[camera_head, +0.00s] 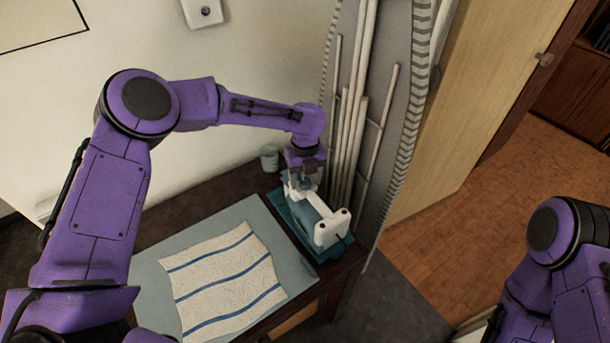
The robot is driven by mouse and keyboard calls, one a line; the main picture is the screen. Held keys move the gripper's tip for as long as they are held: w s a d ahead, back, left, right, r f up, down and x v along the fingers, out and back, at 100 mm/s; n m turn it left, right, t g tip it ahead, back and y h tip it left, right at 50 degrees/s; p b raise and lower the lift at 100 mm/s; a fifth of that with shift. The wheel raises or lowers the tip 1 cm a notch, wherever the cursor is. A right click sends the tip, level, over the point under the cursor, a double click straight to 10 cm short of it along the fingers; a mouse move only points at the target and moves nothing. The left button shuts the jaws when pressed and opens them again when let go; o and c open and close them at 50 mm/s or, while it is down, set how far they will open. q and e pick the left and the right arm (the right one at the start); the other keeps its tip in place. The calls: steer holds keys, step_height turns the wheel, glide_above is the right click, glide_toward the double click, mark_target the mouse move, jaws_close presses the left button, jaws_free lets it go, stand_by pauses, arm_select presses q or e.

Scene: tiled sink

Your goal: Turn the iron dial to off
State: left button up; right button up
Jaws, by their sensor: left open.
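A teal and white iron (331,229) sits on a teal base (346,242) at the right back corner of the dark table. The dial is hidden or too small to make out, close to the gripper. Of my right arm (560,250) only purple links show at the lower right; its gripper is out of view.
A striped cloth (225,280) lies on a grey-blue mat (190,238) left of the iron. A small cup (269,158) stands behind it. Upright pale poles (350,130) and a grey panel stand close behind the iron. A wooden door (470,100) is to the right.

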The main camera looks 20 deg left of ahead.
arm_select(q)
steer(key=shift+s, duration=0.1)
steer(key=shift+c, duration=0.3)
steer(key=c, duration=1)
